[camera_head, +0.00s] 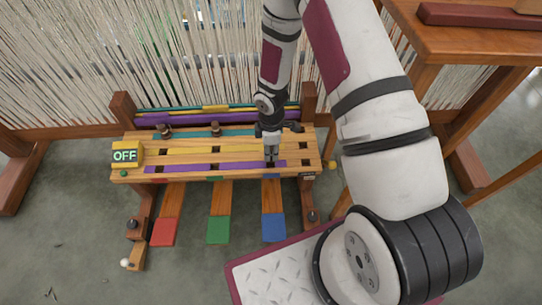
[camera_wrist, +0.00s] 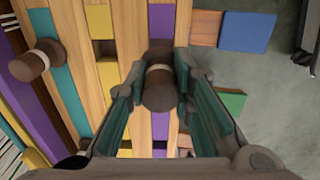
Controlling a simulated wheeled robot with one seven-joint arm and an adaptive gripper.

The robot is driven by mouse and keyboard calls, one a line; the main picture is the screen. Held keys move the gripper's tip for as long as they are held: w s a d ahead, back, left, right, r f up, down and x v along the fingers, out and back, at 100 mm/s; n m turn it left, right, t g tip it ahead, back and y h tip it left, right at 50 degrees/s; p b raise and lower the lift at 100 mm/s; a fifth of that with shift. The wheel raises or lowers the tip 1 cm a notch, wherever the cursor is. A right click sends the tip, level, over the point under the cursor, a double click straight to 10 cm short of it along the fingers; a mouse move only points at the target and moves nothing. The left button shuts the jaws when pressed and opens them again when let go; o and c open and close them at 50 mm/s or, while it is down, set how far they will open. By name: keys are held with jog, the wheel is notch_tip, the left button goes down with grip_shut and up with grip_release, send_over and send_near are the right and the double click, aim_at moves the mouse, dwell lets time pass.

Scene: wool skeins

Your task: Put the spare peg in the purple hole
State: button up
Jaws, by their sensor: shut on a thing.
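The spare peg (camera_wrist: 160,95), dark brown with a pale band, is between the fingers of my gripper (camera_head: 270,160); the gripper shows in the wrist view (camera_wrist: 160,92) too. My gripper is shut on the peg. The peg stands over the purple strip (camera_wrist: 161,126) at the right-hand end of the bench. Its far end meets the strip's line, but I cannot tell how deep it sits in the hole there. The purple strip (camera_head: 190,168) runs along the bench's front, with dark square holes. The right purple hole is hidden behind my gripper and the peg.
Two other pegs stand in the teal row, left (camera_head: 166,131) and middle (camera_head: 215,129); one shows in the wrist view (camera_wrist: 28,67). A yellow strip (camera_head: 190,151) lies between rows. A yellow OFF box (camera_head: 125,154) sits at left. Red, green and blue (camera_head: 274,228) treadles extend in front.

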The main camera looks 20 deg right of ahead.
jog(key=shift+s+f+b, duration=0.1)
jog(key=shift+f+b, duration=0.35)
jog(key=shift+f, duration=0.85)
jog(key=shift+f, duration=0.1)
jog(key=shift+f+b, duration=0.35)
jog(key=shift+f, duration=0.05)
jog(key=shift+f, duration=0.15)
jog(key=o, duration=0.9)
jog(key=shift+c, duration=0.2)
notch_tip(320, 180, up, 13)
jog(key=p, duration=0.5)
jog(key=shift+r, duration=0.3)
